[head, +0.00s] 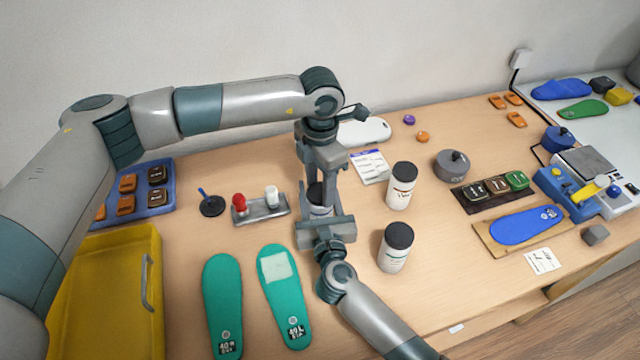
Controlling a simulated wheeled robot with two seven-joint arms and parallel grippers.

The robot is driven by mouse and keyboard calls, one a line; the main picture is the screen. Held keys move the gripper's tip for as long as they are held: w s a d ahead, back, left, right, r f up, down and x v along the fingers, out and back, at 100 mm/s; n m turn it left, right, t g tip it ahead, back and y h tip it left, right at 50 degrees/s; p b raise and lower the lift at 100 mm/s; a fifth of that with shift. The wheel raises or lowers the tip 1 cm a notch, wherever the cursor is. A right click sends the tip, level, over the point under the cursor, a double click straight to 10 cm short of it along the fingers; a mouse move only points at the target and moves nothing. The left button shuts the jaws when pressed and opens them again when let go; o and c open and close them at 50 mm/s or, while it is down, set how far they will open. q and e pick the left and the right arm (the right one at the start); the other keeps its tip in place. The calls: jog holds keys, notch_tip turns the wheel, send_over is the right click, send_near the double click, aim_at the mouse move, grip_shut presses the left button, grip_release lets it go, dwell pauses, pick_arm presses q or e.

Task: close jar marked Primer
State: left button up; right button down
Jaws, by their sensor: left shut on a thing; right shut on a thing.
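A white jar (320,211) with a dark lid (315,192) stands on the table at the centre, mostly hidden by my grippers; I cannot read its label. My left gripper (320,182) comes down from above and is shut at the dark lid. My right gripper (322,215) reaches in from the front and is shut around the white body. Whether the lid sits fully on the jar is hidden. Two similar white jars with dark lids stand to the right, one farther back (400,190) and one nearer (394,255); their labels are too small to read.
Two green insoles (222,290) lie in front on the left, beside a yellow bin (105,300). A small tray (262,212) with a red-topped and a white piece is left of the jar. A grey round pot (452,168) and a blue insole (520,226) lie right.

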pick_arm(q)
jog(key=m, duration=0.7)
jog(key=shift+m, duration=0.3)
jog(key=m, duration=0.8)
jog(key=o, duration=1.3)
jog(key=shift+c, duration=0.2)
notch_tip(320, 180, up, 12)
